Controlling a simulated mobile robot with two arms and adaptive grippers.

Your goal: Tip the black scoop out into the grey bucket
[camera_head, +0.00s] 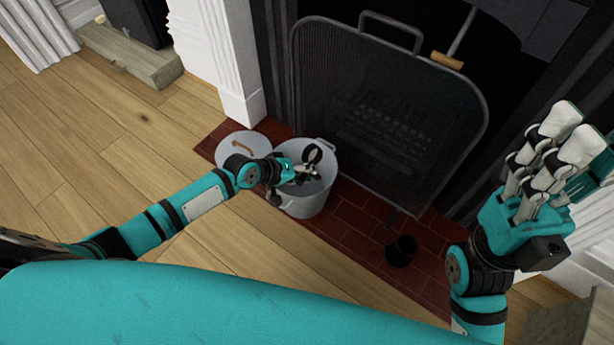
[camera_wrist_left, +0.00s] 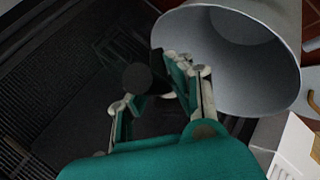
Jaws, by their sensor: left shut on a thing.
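The grey bucket (camera_head: 305,207) stands on the brick hearth in front of the fire screen. My left gripper (camera_head: 298,172) is over the bucket's mouth and is shut on the black scoop (camera_head: 313,153). The scoop's dark rounded end shows above the fingers; the fingers hide part of it, and I cannot tell what it contains. In the left wrist view, the scoop (camera_wrist_left: 137,77) shows as a dark disc at the fingers, beside the bucket (camera_wrist_left: 275,75). My right gripper (camera_head: 562,135) is raised at the right, fingers spread and empty.
A round grey lid (camera_head: 228,146) with a wooden handle lies left of the bucket. A black cup (camera_head: 401,251) stands on the brick hearth (camera_head: 355,205) to the right. The mesh fire screen (camera_head: 385,105) rises close behind the bucket. The wooden floor at left is clear.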

